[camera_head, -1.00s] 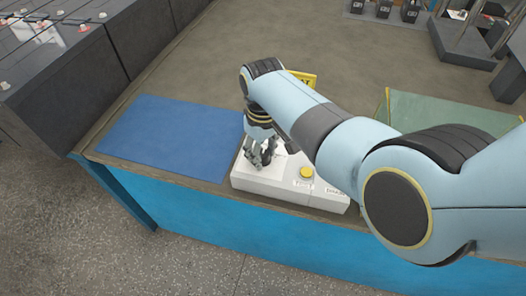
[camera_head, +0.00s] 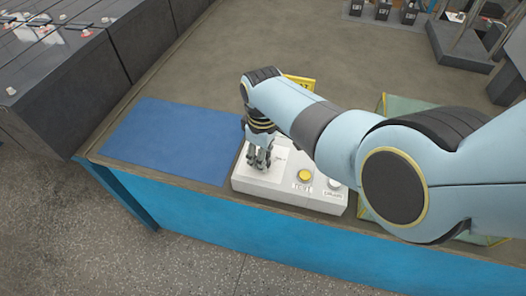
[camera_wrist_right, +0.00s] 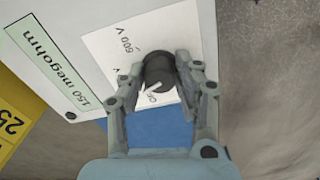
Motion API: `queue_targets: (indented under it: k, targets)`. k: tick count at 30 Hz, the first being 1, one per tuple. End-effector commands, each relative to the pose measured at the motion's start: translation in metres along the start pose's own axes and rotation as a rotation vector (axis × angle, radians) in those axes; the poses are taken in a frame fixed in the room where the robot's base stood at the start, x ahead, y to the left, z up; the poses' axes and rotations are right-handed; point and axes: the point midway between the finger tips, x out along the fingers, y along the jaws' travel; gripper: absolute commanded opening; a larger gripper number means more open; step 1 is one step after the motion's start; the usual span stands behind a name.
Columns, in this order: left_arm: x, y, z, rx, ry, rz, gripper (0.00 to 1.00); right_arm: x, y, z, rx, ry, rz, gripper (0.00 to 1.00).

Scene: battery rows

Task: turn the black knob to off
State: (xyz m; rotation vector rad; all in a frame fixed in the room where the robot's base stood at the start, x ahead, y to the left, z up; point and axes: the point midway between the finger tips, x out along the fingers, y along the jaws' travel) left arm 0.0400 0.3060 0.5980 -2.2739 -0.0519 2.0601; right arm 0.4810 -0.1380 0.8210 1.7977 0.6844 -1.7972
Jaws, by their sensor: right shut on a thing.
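The black knob (camera_wrist_right: 159,70) stands on the white face of a tester box (camera_head: 290,192), beside printed labels. One label reads 500 V, and another close to the knob's near side seems to read OFF. A pale mark shows at the knob's near edge, close to that label; I cannot tell exactly where it points. My right gripper (camera_wrist_right: 160,76) is shut on the knob, one finger on each side. In the head view my right gripper (camera_head: 259,158) comes down on the box's left part and hides the knob. My left gripper is not in view.
A yellow button (camera_head: 304,176) and a pale round control (camera_head: 334,184) sit on the box to the right. A blue mat (camera_head: 170,140) lies to the left. A yellow sign (camera_head: 302,80) stands behind my arm. A greenish glass-like tray (camera_head: 430,112) is at the right.

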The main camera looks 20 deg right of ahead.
Motion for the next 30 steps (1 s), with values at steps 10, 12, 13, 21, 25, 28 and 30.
queue_targets:
  k: [10,12,13,21,25,28,30]
  targets:
    - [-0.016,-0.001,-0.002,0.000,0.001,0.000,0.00,-0.001,-0.001,0.000,-0.325,-0.001,-0.002,0.00]
    - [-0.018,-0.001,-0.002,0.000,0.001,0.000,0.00,-0.001,-0.001,0.001,-0.386,-0.002,-0.003,0.00]
    - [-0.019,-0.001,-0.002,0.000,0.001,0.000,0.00,0.000,-0.001,0.001,-0.411,-0.001,-0.003,0.00]
    - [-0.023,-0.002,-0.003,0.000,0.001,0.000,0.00,0.000,-0.001,0.001,-0.596,-0.001,-0.002,0.00]
    - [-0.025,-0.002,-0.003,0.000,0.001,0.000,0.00,0.001,-0.001,0.001,-0.654,0.000,-0.002,0.00]
    - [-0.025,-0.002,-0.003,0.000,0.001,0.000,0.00,0.001,-0.001,0.001,-0.686,-0.001,-0.003,0.00]
    - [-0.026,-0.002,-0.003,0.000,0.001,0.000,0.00,0.001,-0.001,0.001,-0.702,-0.001,-0.003,0.00]
